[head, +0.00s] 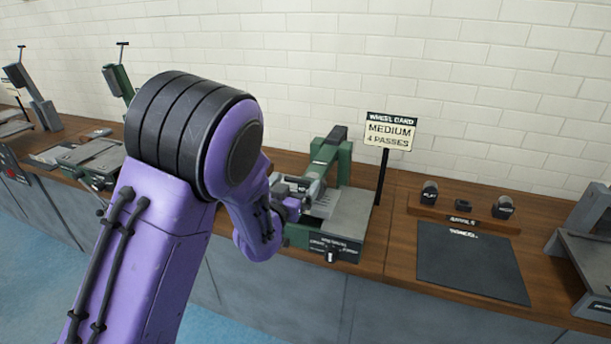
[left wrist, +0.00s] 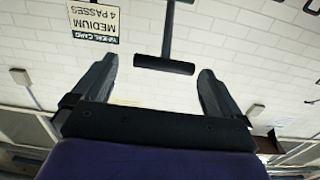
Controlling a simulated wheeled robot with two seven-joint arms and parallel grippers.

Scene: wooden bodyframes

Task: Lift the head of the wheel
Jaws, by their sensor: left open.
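The green and grey wheel machine (head: 338,228) stands on the wooden bench beside a card (head: 390,130) reading "WHEEL CARD MEDIUM 4 PASSES". Its green upright (head: 345,165) rises at the back. My purple left arm covers its left side. My left gripper (head: 300,188) is at the machine's front left, partly hidden by my wrist. The left wrist view looks upside down. There my left gripper (left wrist: 158,85) is open, with a dark T-shaped handle (left wrist: 165,65) beyond and between its fingers, apparently untouched. Which part carries this handle cannot be told. My right gripper is not in view.
A dark mat (head: 470,262) lies on the bench to the right, with a wooden rack (head: 462,216) of small dark pieces behind it. A grey machine (head: 590,250) stands at the right edge. Other machines with T-handles (head: 122,60) stand at the left.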

